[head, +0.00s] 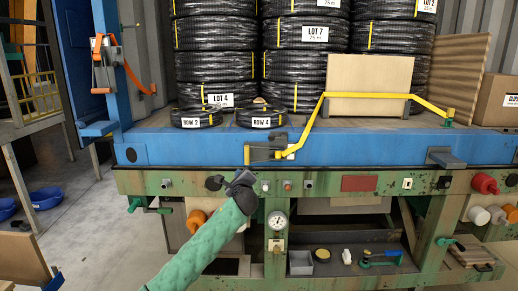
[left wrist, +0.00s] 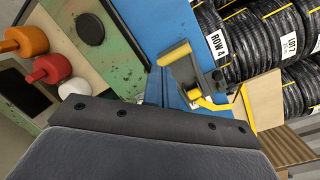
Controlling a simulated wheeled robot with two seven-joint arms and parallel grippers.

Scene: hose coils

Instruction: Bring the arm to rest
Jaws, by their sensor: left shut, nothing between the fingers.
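My left arm, in a green sleeve, comes up from the bottom of the head view. Its dark left gripper (head: 241,182) is shut and empty, in front of the green bench front (head: 335,183) and below the blue bed edge (head: 200,150). A dark grey part of my own wrist fills the bottom of the left wrist view, with the blue edge and a yellow-handled clamp (left wrist: 176,54) beyond it. My right gripper shows in neither view.
Stacked black hose coils (head: 302,66) stand on the blue bed behind. Small coils marked ROW 2 (head: 190,118) and ROW 4 (head: 255,118) lie in front. Red and white knobs (head: 484,184) stick out at right.

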